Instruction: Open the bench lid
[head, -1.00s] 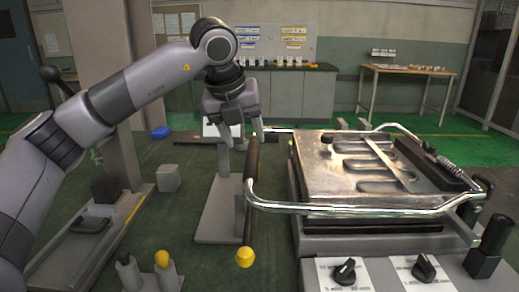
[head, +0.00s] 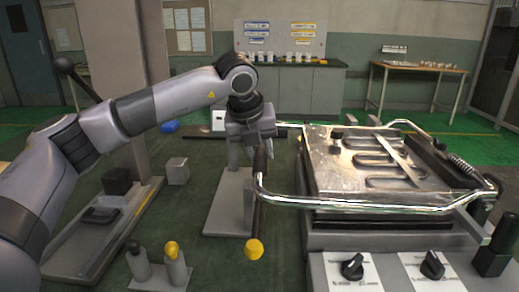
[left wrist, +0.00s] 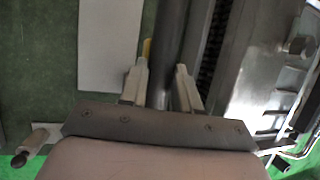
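The bench lid (head: 345,172) is a flat worn metal plate with a looped element on top, lying level and closed on the bench. A chrome tube frame (head: 330,204) runs around it. A dark bar handle (head: 257,215) with a yellow end (head: 253,249) sits at the frame's left side. My left gripper (head: 250,162) is over the far end of this bar. My right gripper is out of view.
Two knobs (head: 352,266) are on the bench front and a black upright grip (head: 497,243) at its right. A floor unit with a lever (head: 98,216), a grey cube (head: 177,171) and two short posts (head: 172,262) stand left. Green floor lies between.

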